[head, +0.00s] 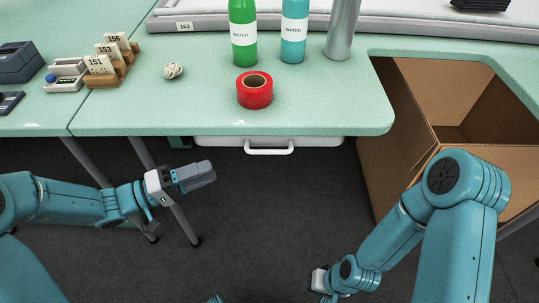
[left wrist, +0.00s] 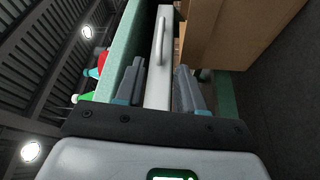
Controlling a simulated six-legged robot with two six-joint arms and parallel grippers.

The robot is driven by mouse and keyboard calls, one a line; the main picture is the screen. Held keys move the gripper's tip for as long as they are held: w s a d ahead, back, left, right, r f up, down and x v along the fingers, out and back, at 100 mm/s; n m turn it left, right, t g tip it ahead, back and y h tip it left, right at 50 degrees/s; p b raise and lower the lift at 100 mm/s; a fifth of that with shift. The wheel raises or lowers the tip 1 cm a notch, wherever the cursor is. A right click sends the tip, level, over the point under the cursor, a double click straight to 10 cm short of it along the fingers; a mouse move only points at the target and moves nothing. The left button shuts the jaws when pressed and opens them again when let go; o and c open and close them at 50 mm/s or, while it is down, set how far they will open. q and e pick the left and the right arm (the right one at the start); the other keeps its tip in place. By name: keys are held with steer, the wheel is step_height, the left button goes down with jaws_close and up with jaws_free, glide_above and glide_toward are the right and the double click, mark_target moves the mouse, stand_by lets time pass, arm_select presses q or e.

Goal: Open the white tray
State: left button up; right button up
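The white tray (head: 215,141) hangs under the front edge of the green table, and its front looks flush with that edge. Its white handle (head: 269,151) sticks out below the tabletop. In the left wrist view the tray front (left wrist: 157,92) and the handle (left wrist: 161,40) lie ahead, between and beyond the fingers. My left gripper (head: 208,173) is open and empty, left of the handle and apart from it. Its two fingers show spread in the left wrist view (left wrist: 160,70). My right gripper (head: 318,280) is low at the bottom of the head view, far from the tray; its fingers are unclear.
A red tape roll (head: 254,91), a green bottle (head: 243,35), a teal bottle (head: 294,28) and a small ball (head: 173,71) stand on the table (head: 330,118). A cardboard box (head: 400,135) stands right of the tray. Dark floor in front is clear; table legs stand at left.

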mark_target(268, 152)
arm_select(q)
steer(key=b+x, duration=0.1)
steer(key=x, duration=1.4)
steer(key=shift+s+d+f+b, duration=0.1)
steer(key=shift+d+f+b, duration=0.05)
steer(key=shift+d+b, duration=0.2)
jaws_close()
